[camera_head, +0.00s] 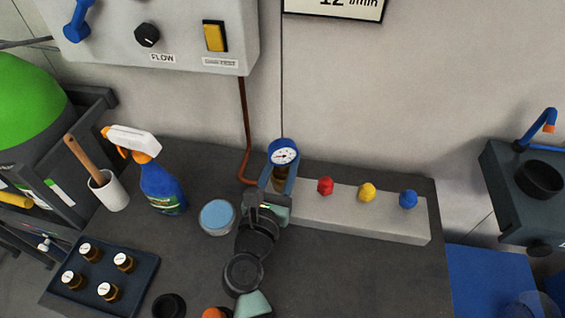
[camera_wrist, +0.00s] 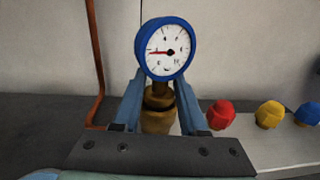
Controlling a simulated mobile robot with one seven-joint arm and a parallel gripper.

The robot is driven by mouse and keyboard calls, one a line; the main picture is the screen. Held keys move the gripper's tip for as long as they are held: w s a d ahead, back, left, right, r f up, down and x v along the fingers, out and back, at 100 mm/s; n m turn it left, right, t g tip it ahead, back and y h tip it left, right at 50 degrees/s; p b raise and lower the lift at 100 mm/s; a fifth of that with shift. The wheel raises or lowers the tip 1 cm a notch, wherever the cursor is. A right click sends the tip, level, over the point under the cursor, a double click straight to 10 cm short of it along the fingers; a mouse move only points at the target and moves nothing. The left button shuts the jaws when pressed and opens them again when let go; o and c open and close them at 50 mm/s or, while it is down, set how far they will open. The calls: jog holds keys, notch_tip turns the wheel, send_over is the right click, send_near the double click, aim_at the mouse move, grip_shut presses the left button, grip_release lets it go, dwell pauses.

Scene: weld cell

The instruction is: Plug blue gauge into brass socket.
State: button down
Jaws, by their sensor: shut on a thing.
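The blue gauge (camera_head: 284,152) has a round white dial with a red needle, and it stands upright in my gripper (camera_head: 280,172). It also shows in the wrist view (camera_wrist: 166,48), its dial facing the camera. My gripper's two blue-grey fingers (camera_wrist: 158,88) are shut on the gauge's stem below the dial. The brass socket (camera_wrist: 157,121) is directly below the stem, between and behind the fingers; it is partly hidden in the head view (camera_head: 279,182). The stem's lower end meets the socket's top, but I cannot tell how deep it sits.
A pale block with red (camera_head: 325,186), yellow (camera_head: 367,192) and blue (camera_head: 408,199) knobs lies right of the socket. A copper pipe (camera_head: 246,130) runs down at left. A spray bottle (camera_head: 163,190), blue-topped tin (camera_head: 217,216) and tray of small jars (camera_head: 69,283) stand left.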

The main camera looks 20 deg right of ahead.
jog(key=shift+f, duration=0.1)
jog(key=c, duration=0.8)
grip_release()
jog(key=shift+o, duration=0.3)
jog(key=v, duration=1.1)
